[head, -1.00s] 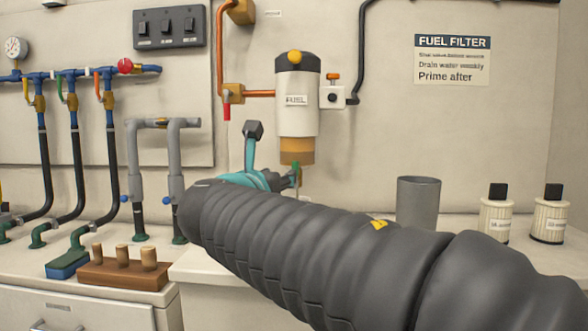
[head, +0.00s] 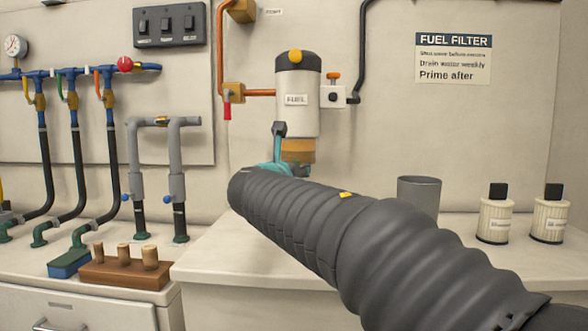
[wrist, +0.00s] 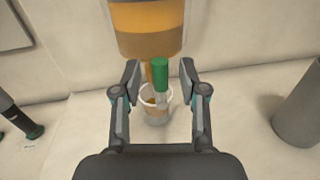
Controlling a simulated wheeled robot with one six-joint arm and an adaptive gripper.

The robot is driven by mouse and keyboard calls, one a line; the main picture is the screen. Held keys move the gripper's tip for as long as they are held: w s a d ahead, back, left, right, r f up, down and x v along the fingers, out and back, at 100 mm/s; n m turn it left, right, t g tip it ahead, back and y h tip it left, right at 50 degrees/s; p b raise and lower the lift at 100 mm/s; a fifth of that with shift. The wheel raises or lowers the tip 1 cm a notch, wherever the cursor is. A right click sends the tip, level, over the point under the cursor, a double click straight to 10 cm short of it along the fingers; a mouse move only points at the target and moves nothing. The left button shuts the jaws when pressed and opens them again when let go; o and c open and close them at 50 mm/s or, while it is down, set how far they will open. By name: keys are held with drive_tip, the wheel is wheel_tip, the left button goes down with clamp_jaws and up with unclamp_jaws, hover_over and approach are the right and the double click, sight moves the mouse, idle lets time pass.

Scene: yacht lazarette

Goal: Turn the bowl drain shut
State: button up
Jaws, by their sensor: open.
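The fuel filter (head: 297,105) hangs on the wall with its amber bowl (head: 298,150) at the bottom. In the wrist view the bowl (wrist: 146,28) is at the top. The bowl drain's green lever (wrist: 160,74) shows just below the bowl. My gripper (wrist: 160,78) is open, with one finger on each side of the green lever and a visible gap at both sides. I cannot tell whether the fingers are level with it in depth.
A small cup with a white rim (wrist: 143,93) stands below the drain. A grey cylinder (head: 419,194) and two white filter cartridges (head: 495,221) stand to the right on the counter. A wooden block with pegs (head: 126,274) and several hoses are at the left.

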clamp_jaws()
drive_tip(key=shift+d+m, duration=0.15)
drive_tip(key=shift+m, duration=0.15)
drive_tip(key=shift+s+d+f+m+g+y+b, duration=0.1)
drive_tip(key=shift+d+f+m+g+y+b, duration=0.2)
drive_tip(key=shift+d+f+m+y+b, duration=1.45)
drive_tip(key=shift+w+a+r+m+g+h+b, duration=0.1)
drive_tip(key=shift+a+r+m+g+h+b, duration=0.45)
drive_tip(key=shift+m, duration=2.75)
drive_tip(key=shift+s+d+f+m+g+y+b, duration=0.1)
drive_tip(key=shift+d+f+m+y+b, duration=0.4)
drive_tip(key=shift+d+f+m+b, duration=1.4)
drive_tip(key=shift+a+r+m+p, duration=0.35)
drive_tip(key=shift+a+r+m, duration=0.4)
drive_tip(key=shift+a+r, duration=0.25)
